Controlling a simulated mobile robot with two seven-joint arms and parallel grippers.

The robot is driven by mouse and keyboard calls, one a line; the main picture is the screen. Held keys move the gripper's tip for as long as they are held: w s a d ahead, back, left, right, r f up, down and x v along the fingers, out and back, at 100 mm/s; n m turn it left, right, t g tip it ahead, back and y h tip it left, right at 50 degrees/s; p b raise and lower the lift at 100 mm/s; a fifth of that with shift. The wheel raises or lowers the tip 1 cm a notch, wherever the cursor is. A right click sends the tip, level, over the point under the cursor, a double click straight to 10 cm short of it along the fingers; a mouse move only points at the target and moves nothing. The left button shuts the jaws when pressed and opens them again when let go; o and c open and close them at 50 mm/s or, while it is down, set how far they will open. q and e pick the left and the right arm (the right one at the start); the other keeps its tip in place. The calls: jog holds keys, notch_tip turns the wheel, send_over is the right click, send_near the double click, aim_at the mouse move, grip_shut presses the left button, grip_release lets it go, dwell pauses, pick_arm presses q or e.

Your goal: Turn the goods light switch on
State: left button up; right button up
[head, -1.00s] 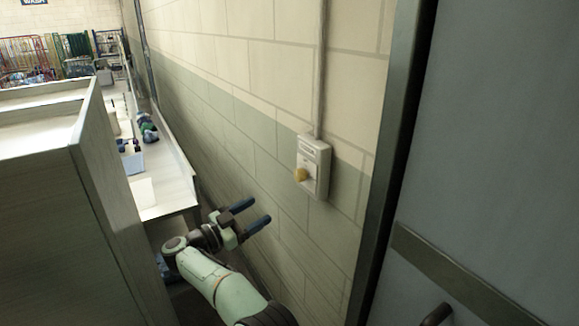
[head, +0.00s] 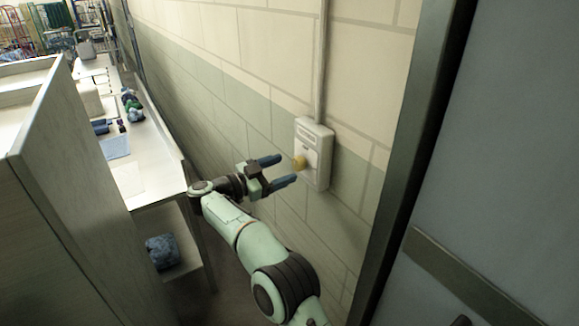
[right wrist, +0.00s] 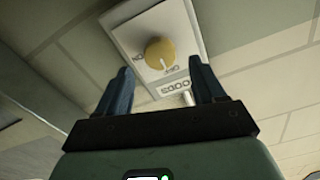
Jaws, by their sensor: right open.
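The goods light switch is a pale box (head: 319,143) on the block wall, with a round yellow knob (head: 299,162) on its face. In the right wrist view the knob (right wrist: 160,53) shows a pale pointer line towards its lower edge, near small lettering; "ON" is printed to its left. The box (right wrist: 183,22) reads "GOODS" below the knob. My right gripper (head: 280,170) is open and empty, its fingers pointing at the knob from the left, just short of it. In the wrist view the knob lies beyond and between the fingertips (right wrist: 160,75). My left gripper is not in view.
A conduit (head: 321,60) runs up the wall from the box. A dark door frame (head: 415,150) and grey door (head: 510,170) stand at right. A pale partition (head: 60,190) and a long table (head: 150,180) with goods stand at left.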

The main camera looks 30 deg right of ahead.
aim_at(295, 164)
jog(key=shift+w+d, duration=0.2)
jog(key=shift+d, duration=1.5)
jog(key=c, duration=1.1)
jog(key=shift+o, duration=0.2)
